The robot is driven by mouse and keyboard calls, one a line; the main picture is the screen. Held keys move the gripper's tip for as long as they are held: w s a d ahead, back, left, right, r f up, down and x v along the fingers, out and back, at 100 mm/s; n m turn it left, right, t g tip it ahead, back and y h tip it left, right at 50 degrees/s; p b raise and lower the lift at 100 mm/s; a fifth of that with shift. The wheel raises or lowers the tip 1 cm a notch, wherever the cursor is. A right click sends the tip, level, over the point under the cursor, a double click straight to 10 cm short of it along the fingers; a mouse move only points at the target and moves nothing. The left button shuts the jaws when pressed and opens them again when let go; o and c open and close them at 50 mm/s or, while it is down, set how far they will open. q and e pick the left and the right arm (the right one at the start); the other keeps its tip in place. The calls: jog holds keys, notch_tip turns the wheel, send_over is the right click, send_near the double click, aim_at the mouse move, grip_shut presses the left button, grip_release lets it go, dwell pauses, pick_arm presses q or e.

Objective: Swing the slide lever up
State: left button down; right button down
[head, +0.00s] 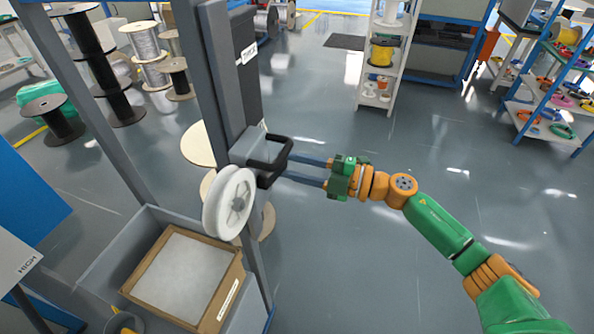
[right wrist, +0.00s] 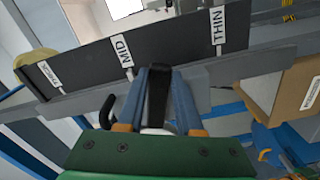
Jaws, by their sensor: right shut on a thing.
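The slide lever has a black U-shaped handle (head: 270,172) on a grey block (head: 246,144), on an upright grey post with a dark scale plate (head: 247,75). My right gripper (head: 290,169) comes in from the right, its blue-grey fingers at the handle. In the right wrist view my right gripper (right wrist: 158,90) is shut on the black handle (right wrist: 157,98). The scale plate (right wrist: 85,62) there carries the labels THIN (right wrist: 217,30), MID (right wrist: 122,47) and a third, hard to read. The handle sits between MID and THIN. My left gripper is not in view.
A white spool (head: 230,204) hangs just below the handle. Below it, a grey bin (head: 100,268) holds an open cardboard box (head: 225,300). Shelves (head: 397,50) stand far back. The floor right of the post is clear.

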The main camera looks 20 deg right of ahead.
jog(key=shift+w+d+r+n, duration=0.15)
jog(key=shift+r+n, duration=0.5)
jog(key=shift+n, duration=0.35)
jog(key=shift+r, duration=0.15)
jog(key=c, duration=0.6)
grip_release()
jog(key=shift+o, duration=0.2)
jog(key=b+v, duration=0.3)
jog(key=v, duration=0.4)
